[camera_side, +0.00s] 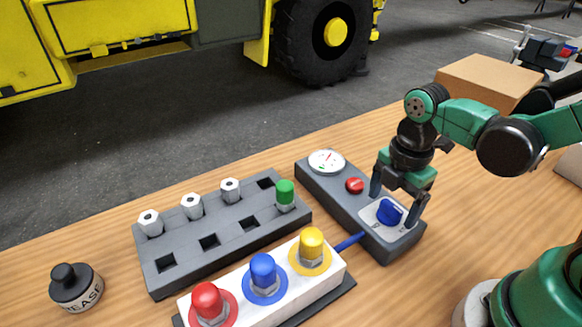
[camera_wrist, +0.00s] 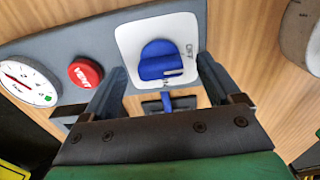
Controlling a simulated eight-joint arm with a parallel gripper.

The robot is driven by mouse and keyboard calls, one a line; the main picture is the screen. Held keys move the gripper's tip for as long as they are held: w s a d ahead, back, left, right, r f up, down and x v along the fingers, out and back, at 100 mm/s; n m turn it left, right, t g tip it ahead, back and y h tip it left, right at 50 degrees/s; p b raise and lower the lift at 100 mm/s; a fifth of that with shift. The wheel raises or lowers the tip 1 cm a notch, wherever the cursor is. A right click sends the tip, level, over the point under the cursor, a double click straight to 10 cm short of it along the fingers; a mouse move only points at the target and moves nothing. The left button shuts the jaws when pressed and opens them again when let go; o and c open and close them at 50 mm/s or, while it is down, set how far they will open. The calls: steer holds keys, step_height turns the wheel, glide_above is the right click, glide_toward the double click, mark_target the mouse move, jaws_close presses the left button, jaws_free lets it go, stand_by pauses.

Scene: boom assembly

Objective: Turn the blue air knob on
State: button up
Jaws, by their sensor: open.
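The blue air knob (camera_side: 390,212) sits on a white plate at the near right end of a grey control box (camera_side: 335,194). The knob also shows in the wrist view (camera_wrist: 160,60), at the upper middle, with "OFF" lettering on the plate to its right. My gripper (camera_side: 395,203) is open over the knob, one finger on each side. In the wrist view its fingers (camera_wrist: 160,82) stand left and right, just below the knob, with gaps visible. I cannot tell whether either finger touches it. No thing is held.
A red button (camera_side: 355,185) and a round gauge (camera_side: 326,161) share the box. A blue hose joins it to a white block (camera_side: 285,285) with red, blue and yellow fittings. A grey rack (camera_side: 178,262) and grease pot (camera_side: 76,287) are left. A cardboard box (camera_side: 487,82) stands behind.

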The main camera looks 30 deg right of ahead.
steer(key=shift+f, duration=0.1)
jaws_close()
stand_by(0.3)
steer(key=m, duration=0.4)
steer(key=shift+m, duration=0.4)
steer(key=m, duration=0.4)
steer(key=shift+m, duration=0.3)
steer(key=m, duration=0.4)
steer(key=shift+m, duration=2.3)
